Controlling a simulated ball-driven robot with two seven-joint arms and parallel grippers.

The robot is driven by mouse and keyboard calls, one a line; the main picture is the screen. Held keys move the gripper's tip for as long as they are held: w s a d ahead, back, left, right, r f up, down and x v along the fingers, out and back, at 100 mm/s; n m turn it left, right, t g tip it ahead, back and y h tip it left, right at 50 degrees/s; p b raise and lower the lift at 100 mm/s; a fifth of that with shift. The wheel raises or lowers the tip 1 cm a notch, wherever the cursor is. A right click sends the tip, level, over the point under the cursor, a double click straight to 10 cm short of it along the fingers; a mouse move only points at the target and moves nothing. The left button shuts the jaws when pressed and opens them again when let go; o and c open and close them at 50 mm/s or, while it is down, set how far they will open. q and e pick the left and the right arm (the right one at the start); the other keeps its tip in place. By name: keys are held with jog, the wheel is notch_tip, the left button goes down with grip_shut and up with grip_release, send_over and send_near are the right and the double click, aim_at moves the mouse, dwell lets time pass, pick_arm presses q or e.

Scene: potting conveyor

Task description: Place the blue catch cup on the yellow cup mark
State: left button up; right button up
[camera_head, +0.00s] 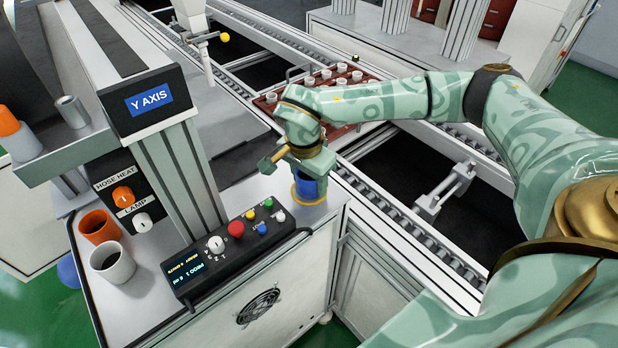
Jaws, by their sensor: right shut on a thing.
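The blue catch cup (311,188) is upright at the right end of the grey cabinet top, right of the control box. My right gripper (295,162) comes down over it from above and is shut on it; the jaws and wrist hide the cup's upper part. A bit of the yellow cup mark (297,198) shows around the cup's foot. The cup appears to be over the mark, but I cannot tell whether its base touches the surface. My left gripper is out of view.
The black control box (240,246) with coloured buttons lies close left of the cup. An orange cup (99,227) and a white cup (112,263) stand farther left. The Y AXIS post (180,170) rises behind the box. A conveyor with a red-brown tray (268,104) runs behind.

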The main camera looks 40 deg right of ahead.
jog(key=o, duration=1)
jog(key=shift+f, duration=0.1)
jog(key=shift+c, duration=0.2)
notch_tip(320, 180, up, 12)
jog(key=a+p, duration=0.1)
jog(key=p, duration=0.2)
jog(key=shift+s+a+p, duration=0.2)
jog(key=shift+s+p, duration=0.05)
jog(key=shift+p, duration=0.1)
